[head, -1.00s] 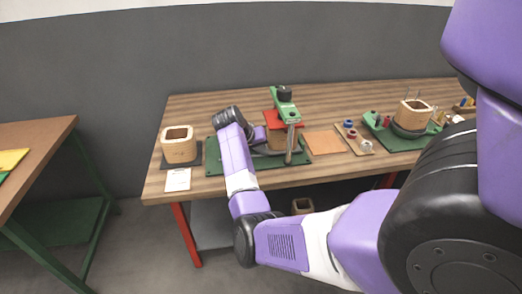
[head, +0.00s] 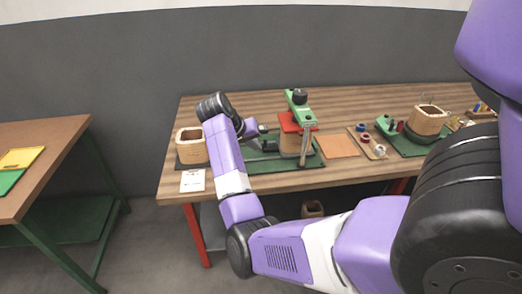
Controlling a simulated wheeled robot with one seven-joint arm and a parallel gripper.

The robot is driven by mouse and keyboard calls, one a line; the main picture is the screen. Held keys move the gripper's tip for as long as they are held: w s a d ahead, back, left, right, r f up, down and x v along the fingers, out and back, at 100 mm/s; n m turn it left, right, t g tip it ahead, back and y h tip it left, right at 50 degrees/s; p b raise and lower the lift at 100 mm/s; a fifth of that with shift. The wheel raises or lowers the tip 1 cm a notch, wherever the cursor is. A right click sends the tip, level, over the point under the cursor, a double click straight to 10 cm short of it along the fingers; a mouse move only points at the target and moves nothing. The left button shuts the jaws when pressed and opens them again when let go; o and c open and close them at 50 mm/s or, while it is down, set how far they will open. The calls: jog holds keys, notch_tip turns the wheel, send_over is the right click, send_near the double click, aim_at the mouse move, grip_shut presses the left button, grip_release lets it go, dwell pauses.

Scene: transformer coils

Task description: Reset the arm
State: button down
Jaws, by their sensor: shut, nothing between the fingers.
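My purple and white arm reaches over the near edge of the wooden workbench (head: 230,180), with its dark wrist raised above the bench. My gripper (head: 252,129) is small and partly hidden behind my forearm. It is shut and empty, above the green board, to the left of the green press with a red plate (head: 298,120). A wooden coil block (head: 291,143) stands under the red plate. My gripper appears apart from the press and the block.
A hollow wooden block (head: 190,147) stands left of my forearm, near a white card (head: 192,181). To the right lie an orange sheet (head: 339,146), a tray of small parts (head: 366,143) and another hollow block (head: 428,120). A separate table (head: 50,150) stands at left.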

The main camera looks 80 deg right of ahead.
jog(key=shift+w+a+r, duration=0.2)
jog(key=shift+a+r, duration=0.2)
jog(key=shift+r, duration=0.15)
